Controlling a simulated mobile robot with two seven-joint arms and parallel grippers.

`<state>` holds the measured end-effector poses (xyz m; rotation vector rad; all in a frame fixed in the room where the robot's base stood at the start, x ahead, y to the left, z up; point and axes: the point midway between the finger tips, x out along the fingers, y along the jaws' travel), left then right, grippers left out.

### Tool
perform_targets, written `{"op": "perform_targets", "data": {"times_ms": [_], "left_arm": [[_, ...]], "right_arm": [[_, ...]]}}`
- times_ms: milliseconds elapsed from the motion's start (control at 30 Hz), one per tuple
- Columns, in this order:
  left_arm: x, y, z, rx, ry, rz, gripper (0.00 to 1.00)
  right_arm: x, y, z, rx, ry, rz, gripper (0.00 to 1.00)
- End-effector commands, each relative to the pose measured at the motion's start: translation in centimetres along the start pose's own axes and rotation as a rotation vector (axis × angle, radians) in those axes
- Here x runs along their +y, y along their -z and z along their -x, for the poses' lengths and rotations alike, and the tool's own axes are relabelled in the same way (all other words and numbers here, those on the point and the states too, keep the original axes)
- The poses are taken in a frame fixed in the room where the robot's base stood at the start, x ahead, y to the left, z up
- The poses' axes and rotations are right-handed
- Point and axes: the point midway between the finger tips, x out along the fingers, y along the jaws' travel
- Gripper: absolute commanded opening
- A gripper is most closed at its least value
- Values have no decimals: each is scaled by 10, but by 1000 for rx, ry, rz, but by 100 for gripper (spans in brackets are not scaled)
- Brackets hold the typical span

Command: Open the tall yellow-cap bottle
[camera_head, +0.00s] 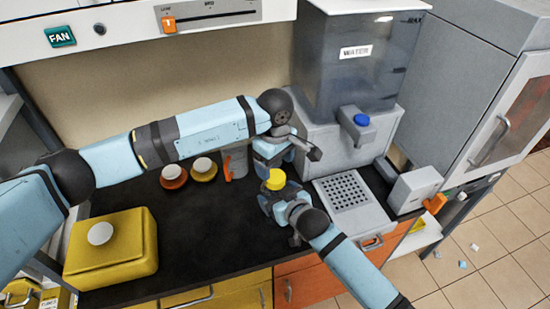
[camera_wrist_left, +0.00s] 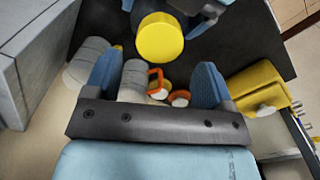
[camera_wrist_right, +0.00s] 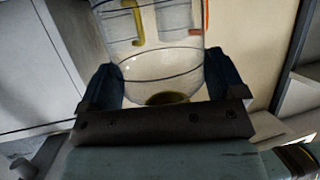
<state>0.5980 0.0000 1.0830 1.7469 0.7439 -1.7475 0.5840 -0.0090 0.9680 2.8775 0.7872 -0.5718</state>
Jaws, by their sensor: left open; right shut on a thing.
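The tall bottle's yellow cap (camera_head: 275,179) shows in the head view and, on the bottle, hides most of it from above. In the left wrist view the cap (camera_wrist_left: 160,38) lies just beyond my left fingertips. The bottle's clear body (camera_wrist_right: 160,68) is between the fingers of my right gripper (camera_wrist_right: 163,82) in the right wrist view. My right gripper (camera_head: 279,198) is shut on the bottle. My left gripper (camera_head: 280,155) is open and empty, above and behind the cap. It also shows in the left wrist view (camera_wrist_left: 157,68).
A water dispenser (camera_head: 345,130) stands behind on the right, with a drip grate (camera_head: 347,191). A yellow box (camera_head: 113,252) is at left. The dark counter (camera_head: 205,235) is clear in between.

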Motion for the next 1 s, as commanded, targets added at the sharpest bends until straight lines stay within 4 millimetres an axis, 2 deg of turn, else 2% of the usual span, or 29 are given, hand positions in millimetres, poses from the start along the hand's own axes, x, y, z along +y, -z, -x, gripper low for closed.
{"op": "perform_targets", "data": {"times_ms": [200, 433, 667, 1000], "left_arm": [[0, 0, 14, 0, -1, -430, 77], [0, 0, 24, 0, -1, -772, 77], [0, 0, 21, 0, 0, -884, 77], [0, -1, -30, -4, 1, -884, 77]], "right_arm": [[0, 0, 0, -1, 0, 0, 23], [0, 0, 0, -1, 0, 0, 23], [0, 0, 0, -1, 0, 0, 23], [0, 0, 0, -1, 0, 0, 23]]}}
